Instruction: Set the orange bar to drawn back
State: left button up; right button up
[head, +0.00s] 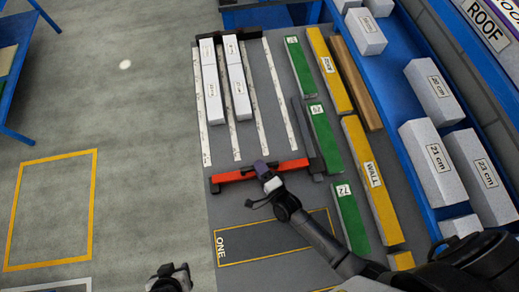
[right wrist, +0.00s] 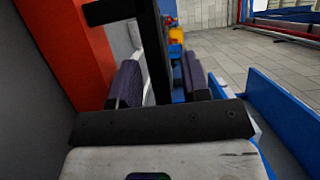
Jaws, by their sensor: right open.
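The orange bar (head: 293,165) lies across the lower ends of the white rails on the grey panel. In the right wrist view its orange face (right wrist: 75,40) fills the upper left. My right gripper (head: 261,167) is over the bar's middle. In the right wrist view its two dark fingers (right wrist: 160,82) are apart, and a dark upright piece passes between them; I cannot tell whether they touch it. My left gripper (head: 172,277) is at the bottom edge in the head view, well away from the bar; its jaws are unclear.
White blocks (head: 236,82) lie on the rails above the bar. Green strips (head: 348,214) and yellow strips (head: 366,165) lie to the right, beside a blue shelf (head: 392,72) with grey blocks. The "ONE" outline (head: 275,255) below the bar is empty except for my arm.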

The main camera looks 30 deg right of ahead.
jog(key=s, duration=0.4)
jog(key=s+d, duration=0.1)
jog(key=s, duration=0.8)
jog(key=shift+s+d+b, duration=0.2)
jog(key=shift+d+b, duration=0.1)
jog(key=shift+d, duration=0.1)
